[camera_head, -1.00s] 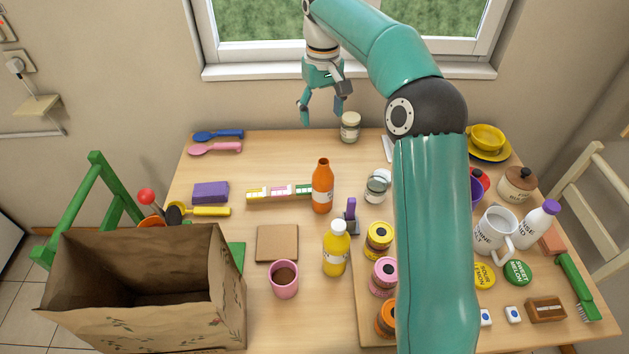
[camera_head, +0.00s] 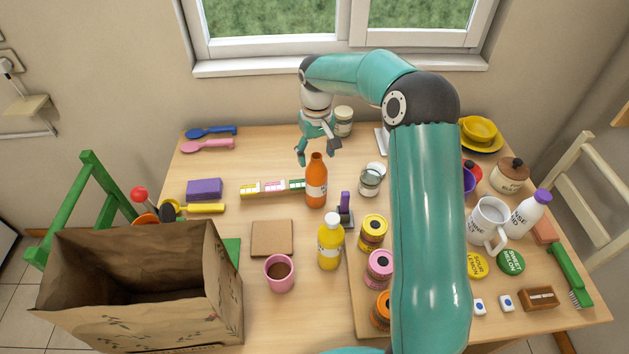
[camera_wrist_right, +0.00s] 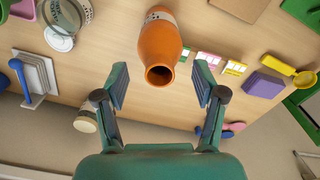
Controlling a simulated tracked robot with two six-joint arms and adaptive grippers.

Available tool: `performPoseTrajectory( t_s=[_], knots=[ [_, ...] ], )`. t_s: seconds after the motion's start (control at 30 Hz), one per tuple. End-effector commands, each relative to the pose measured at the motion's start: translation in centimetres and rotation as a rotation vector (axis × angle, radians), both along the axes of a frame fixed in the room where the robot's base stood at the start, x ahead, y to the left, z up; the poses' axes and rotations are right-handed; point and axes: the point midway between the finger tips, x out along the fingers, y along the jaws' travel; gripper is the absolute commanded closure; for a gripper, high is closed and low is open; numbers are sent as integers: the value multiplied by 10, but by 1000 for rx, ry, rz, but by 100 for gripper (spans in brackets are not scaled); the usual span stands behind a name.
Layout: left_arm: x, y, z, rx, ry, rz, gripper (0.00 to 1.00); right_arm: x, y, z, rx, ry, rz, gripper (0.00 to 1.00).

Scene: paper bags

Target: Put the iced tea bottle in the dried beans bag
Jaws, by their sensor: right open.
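An orange bottle (camera_head: 316,186) with a white label stands upright and open-topped near the table's middle; I take it as the iced tea bottle. A brown paper bag (camera_head: 140,323) stands open at the front left, printed with small sprigs; its lettering is cut off at the bottom. My right gripper (camera_head: 319,153) is open and empty, just behind and above the orange bottle's neck. In the right wrist view, the bottle's mouth (camera_wrist_right: 159,75) shows between the spread fingers (camera_wrist_right: 161,88), apart from both. My left gripper is out of view.
A yellow bottle (camera_head: 330,243), a pink cup (camera_head: 279,274) and a glass jar (camera_head: 370,182) stand near the orange bottle. Colored blocks (camera_head: 272,187) lie to its left. A cork square (camera_head: 272,238) lies between bag and bottles. Several tins stand at right.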

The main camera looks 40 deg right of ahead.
Motion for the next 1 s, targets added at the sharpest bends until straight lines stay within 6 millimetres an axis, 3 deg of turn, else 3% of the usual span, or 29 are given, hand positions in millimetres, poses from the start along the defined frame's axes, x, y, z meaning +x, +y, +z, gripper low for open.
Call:
performPoseTrajectory(
  t_s=[0.13,0.37,0.8,1.0],
  knots=[
    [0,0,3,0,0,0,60,0,0,-13,0,0,0,30],
    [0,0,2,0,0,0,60,0,0,-15,-1,-2,1,30],
    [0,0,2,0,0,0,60,0,0,-14,-1,-2,1,100],
    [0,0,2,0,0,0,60,1,0,-14,-1,-2,1,100]
  ],
)
